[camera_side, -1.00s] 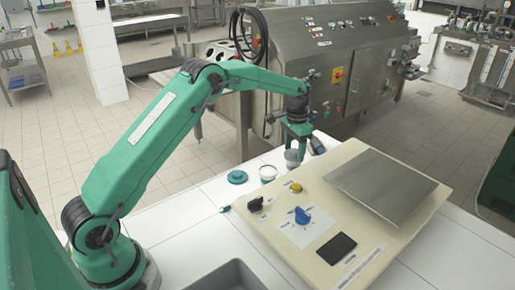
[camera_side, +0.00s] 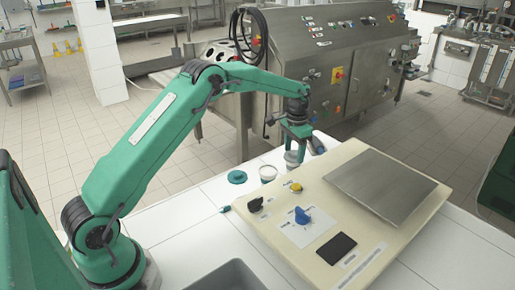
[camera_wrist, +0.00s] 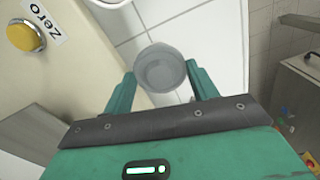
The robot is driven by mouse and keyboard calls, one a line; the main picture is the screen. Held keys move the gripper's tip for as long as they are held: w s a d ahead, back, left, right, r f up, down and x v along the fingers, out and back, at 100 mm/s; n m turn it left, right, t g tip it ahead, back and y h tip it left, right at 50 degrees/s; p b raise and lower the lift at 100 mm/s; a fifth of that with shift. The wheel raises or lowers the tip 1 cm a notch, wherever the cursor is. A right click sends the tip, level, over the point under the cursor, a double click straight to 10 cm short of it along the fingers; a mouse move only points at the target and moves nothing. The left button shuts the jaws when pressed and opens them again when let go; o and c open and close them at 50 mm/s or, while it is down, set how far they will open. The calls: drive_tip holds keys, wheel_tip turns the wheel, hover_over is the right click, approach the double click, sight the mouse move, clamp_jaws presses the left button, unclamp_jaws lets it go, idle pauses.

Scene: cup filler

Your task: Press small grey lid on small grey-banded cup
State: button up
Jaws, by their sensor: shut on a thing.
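The small grey lid (camera_wrist: 162,70) is a round grey disc with a raised rim, held between the fingertips of my gripper (camera_wrist: 162,88). In the side view my gripper (camera_side: 296,150) points down just behind the cream panel, with grey between its fingers. A pale shape directly below the fingers looks like the small grey-banded cup (camera_side: 290,167). The lid hides most of the cup from above. I cannot tell whether lid and cup touch.
A white cup (camera_side: 267,173) and a flat teal lid (camera_side: 237,177) stand to the left on the white table. The cream panel (camera_side: 330,215) with a yellow button (camera_side: 296,187), a blue knob (camera_side: 303,215) and a steel plate (camera_side: 382,187) lies close in front.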

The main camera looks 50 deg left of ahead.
drive_tip(key=o, duration=1)
drive_tip(key=shift+r, duration=3.9)
